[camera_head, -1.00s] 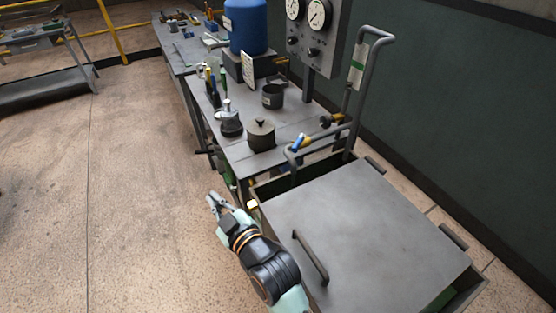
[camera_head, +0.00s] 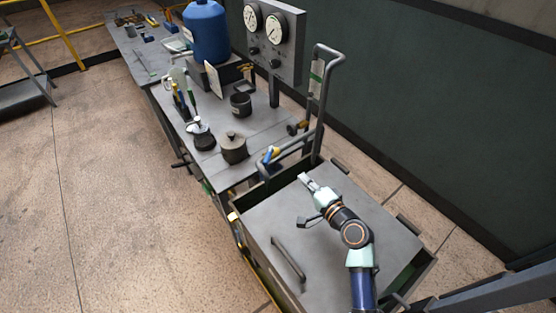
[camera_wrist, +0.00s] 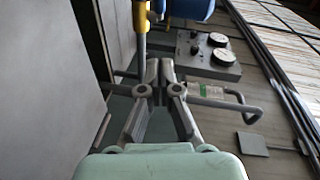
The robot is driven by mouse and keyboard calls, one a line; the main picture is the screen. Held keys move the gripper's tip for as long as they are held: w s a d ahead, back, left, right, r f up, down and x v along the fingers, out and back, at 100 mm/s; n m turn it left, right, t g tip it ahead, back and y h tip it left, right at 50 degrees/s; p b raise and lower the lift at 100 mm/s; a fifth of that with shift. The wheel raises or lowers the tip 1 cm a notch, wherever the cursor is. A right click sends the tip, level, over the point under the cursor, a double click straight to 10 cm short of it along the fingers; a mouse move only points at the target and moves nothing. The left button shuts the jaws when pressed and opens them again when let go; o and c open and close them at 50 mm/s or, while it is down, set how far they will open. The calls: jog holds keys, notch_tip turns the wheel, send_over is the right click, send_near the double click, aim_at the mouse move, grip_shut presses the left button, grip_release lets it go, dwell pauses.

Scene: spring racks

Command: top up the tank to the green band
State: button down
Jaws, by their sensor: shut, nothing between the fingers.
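The tank appears to be the box with a grey lid (camera_head: 345,250) and green sides, in the lower part of the head view. A bent grey pipe (camera_head: 320,110) rises at its far end. A pale tag with a green band (camera_head: 316,78) is on the pipe and also shows in the wrist view (camera_wrist: 212,92). A yellow-and-blue valve handle (camera_head: 270,155) sits on the lower pipe. My gripper (camera_head: 306,180) is shut and empty above the lid's far end, near the pipe, apart from the valve. Its closed fingers show in the wrist view (camera_wrist: 160,68). I cannot make out any liquid level.
A lid handle (camera_head: 288,258) stands up at the near left. The bench (camera_head: 215,165) beyond holds a lidded pot (camera_head: 233,148), a dark cup (camera_head: 241,104) and a blue vessel (camera_head: 206,32). A gauge panel (camera_head: 272,40) stands behind.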

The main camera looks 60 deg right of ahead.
aim_at(268, 156)
jog(key=w+a+b+x, duration=0.1)
jog(key=a+x, duration=0.1)
jog(key=x, duration=1)
jog(key=shift+w+f, duration=0.2)
jog(key=shift+w, duration=0.3)
jog(key=shift+a, duration=0.15)
